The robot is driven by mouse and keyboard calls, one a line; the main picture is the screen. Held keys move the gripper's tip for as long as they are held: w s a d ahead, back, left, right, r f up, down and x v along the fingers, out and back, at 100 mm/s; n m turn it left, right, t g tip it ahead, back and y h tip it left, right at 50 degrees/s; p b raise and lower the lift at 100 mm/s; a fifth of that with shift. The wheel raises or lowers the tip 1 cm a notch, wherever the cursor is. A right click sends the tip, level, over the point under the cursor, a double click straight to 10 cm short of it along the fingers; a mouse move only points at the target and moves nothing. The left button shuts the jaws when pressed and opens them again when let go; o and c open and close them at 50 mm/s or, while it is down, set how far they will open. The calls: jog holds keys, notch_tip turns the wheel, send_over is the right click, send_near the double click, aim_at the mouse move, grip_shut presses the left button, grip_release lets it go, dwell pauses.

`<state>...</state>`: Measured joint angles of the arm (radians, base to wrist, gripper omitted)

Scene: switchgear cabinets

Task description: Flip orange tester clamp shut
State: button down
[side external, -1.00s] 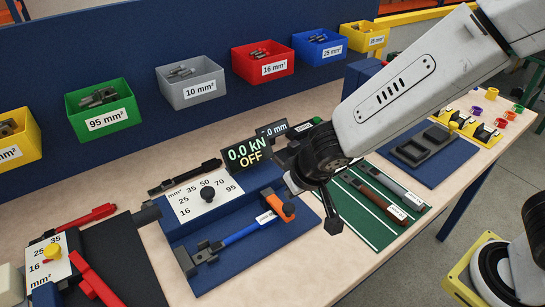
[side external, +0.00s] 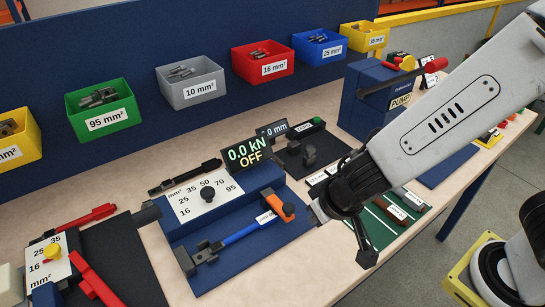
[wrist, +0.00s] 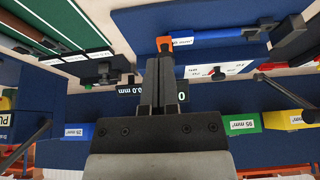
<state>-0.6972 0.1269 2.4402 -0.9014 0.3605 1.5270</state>
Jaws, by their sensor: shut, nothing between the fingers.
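The orange tester clamp (side external: 273,202) is at the right end of the blue tester (side external: 228,262), near a blue bar (side external: 241,234). It looks low on the tester; I cannot tell whether it is fully closed. In the wrist view the orange clamp (wrist: 164,42) shows just beyond my fingertips. My gripper (wrist: 160,62) is shut and empty, its dark fingers together. In the side view my gripper (side external: 318,212) is to the right of the clamp, apart from it in the picture. The exact gap in depth is unclear.
The display (side external: 247,153) reads 0.0 kN and OFF behind the clamp. A green striped mat (side external: 385,232) with tools lies to the right, partly under my arm. A blue pump unit (side external: 368,100) stands behind. Several coloured bins, including a red one (side external: 262,65), line the back wall.

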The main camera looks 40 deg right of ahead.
jog(key=shift+s+f, duration=0.25)
jog(key=shift+s, duration=0.3)
jog(key=shift+s+f, duration=0.2)
jog(key=shift+s, duration=0.35)
jog(key=shift+d, duration=0.15)
jog(key=w+d+g, duration=0.1)
jog(key=d+g, duration=0.1)
jog(key=d, duration=1.5)
jog(key=shift+w+d+r, duration=0.2)
jog(key=shift+w+d, duration=0.05)
jog(key=shift+d, duration=0.05)
